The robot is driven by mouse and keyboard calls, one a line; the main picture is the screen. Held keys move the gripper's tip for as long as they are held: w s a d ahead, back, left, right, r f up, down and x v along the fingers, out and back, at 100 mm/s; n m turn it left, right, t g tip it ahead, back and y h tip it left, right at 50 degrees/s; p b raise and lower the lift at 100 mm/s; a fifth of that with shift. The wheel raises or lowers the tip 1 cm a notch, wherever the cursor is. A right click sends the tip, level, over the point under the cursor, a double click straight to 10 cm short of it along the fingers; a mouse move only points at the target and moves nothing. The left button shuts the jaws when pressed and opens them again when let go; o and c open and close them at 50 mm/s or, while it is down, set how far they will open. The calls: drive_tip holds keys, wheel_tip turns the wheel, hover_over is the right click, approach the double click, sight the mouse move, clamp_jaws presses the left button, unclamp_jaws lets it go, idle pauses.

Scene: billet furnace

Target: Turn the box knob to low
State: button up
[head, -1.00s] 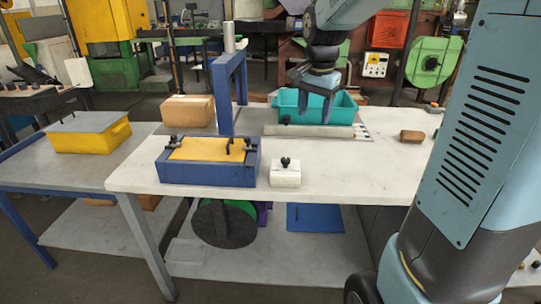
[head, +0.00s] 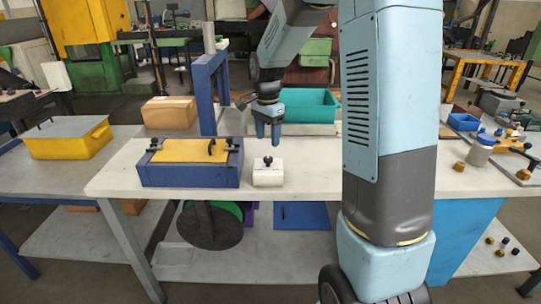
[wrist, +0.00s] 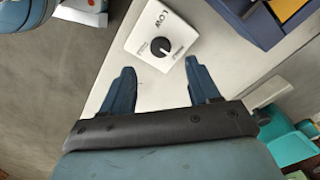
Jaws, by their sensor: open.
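The box is a small white block (head: 268,178) on the white bench top, right of the blue fixture. Its black knob (head: 268,161) sits on top. My gripper (head: 268,140) hangs pointing down, above and slightly behind the box. In the wrist view my gripper (wrist: 158,85) is open, its fingers apart and empty, not touching the knob.
The blue fixture with a yellow plate (head: 190,172) stands close on the left. A blue post frame (head: 207,95) and a teal bin (head: 308,106) stand behind. A cardboard box (head: 169,113) and a yellow box (head: 67,142) are farther left.

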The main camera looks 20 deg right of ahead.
sight(268, 159)
wheel_tip(268, 159, down, 8)
drive_tip(key=shift+d+r, duration=0.1)
idle(0.4)
